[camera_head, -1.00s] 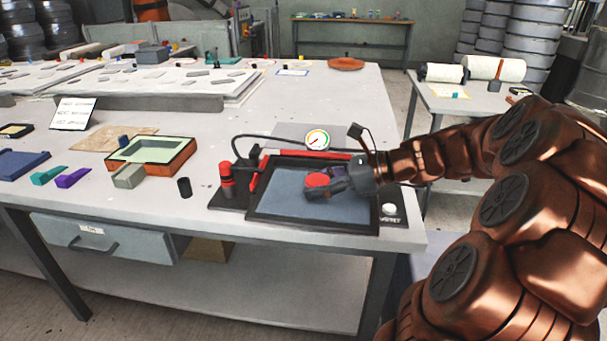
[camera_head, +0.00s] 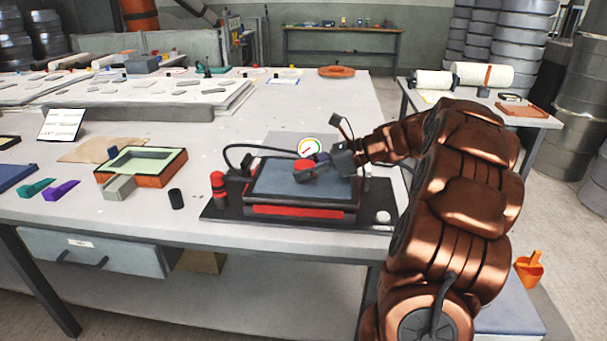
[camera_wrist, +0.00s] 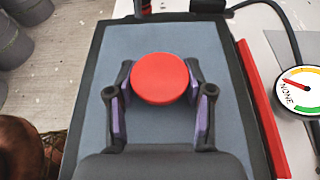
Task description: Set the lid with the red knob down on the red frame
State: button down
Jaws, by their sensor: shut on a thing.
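The lid (camera_head: 275,178) is a blue-grey panel with a black border and a round red knob (camera_head: 304,165). My gripper (camera_head: 310,169) is shut on the knob, its fingers on either side of it. In the wrist view the lid (camera_wrist: 160,35) lies below my gripper (camera_wrist: 161,82), with the knob (camera_wrist: 164,78) between the purple-padded fingers. The red frame (camera_head: 302,211) shows as a strip below the lid's front edge. Its red bar (camera_wrist: 262,105) shows beyond the lid's right edge in the wrist view. The lid hides the rest; I cannot tell whether they touch.
The frame stands on a black base near the table's front edge. A dial gauge (camera_head: 311,146) is behind it, and a red-and-black post (camera_head: 218,186) stands at its left. A black cylinder (camera_head: 176,199) and an orange mould (camera_head: 142,166) are further left.

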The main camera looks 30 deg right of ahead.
aim_at(304, 162)
jog(key=shift+w+d+f, duration=0.1)
jog(key=shift+w+d, duration=0.35)
jog(key=shift+w, duration=0.4)
jog(key=shift+w+d, duration=0.4)
jog(key=shift+w, duration=0.4)
jog(key=shift+f+b, duration=0.3)
jog(key=shift+f, duration=1.45)
jog(key=shift+c, duration=2.2)
grip_release()
